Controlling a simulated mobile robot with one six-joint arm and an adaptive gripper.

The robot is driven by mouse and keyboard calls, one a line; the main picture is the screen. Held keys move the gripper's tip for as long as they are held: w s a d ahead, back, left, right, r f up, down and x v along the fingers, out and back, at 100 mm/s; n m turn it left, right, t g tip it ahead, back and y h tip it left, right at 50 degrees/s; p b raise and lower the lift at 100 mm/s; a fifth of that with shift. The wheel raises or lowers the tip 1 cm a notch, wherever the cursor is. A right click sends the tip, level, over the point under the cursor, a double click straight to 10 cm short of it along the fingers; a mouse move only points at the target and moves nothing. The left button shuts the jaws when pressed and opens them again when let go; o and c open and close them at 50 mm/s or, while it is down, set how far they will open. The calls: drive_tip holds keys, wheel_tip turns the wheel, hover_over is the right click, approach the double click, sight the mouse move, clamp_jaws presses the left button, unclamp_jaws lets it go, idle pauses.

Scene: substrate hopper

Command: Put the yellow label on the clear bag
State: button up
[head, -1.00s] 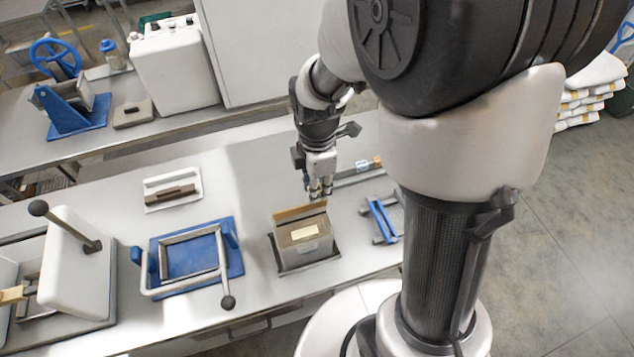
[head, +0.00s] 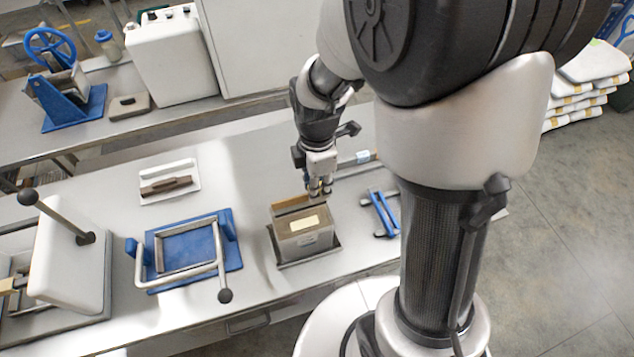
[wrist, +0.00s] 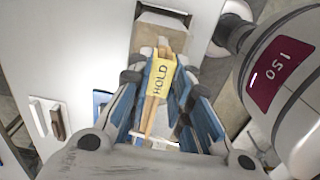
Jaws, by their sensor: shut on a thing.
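My gripper (head: 319,188) points down just above the back edge of a brown and grey box-like holder (head: 306,241) with a cream patch on top. In the wrist view, a yellow label (wrist: 160,77) marked HOLD sits between the blue-padded fingers of my gripper (wrist: 172,85), which is shut on it. A tan strip runs along the label towards the camera. The label is too small to make out in the head view. I cannot make out a clear bag for certain; whether one stands in the holder is unclear.
Left of the holder is a blue clamp frame (head: 188,248) with a raised handle. A small blue stand (head: 382,213) is close on the right. A white tray with a brown block (head: 168,184) lies further back. Bare bench (head: 235,165) lies between them.

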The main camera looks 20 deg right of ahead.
drive_tip(key=o, duration=0.8)
drive_tip(key=shift+c, duration=0.2)
drive_tip(key=shift+o, duration=0.3)
drive_tip(key=o, duration=0.5)
drive_tip(key=shift+r+p, duration=2.85)
drive_tip(key=shift+r, duration=0.75)
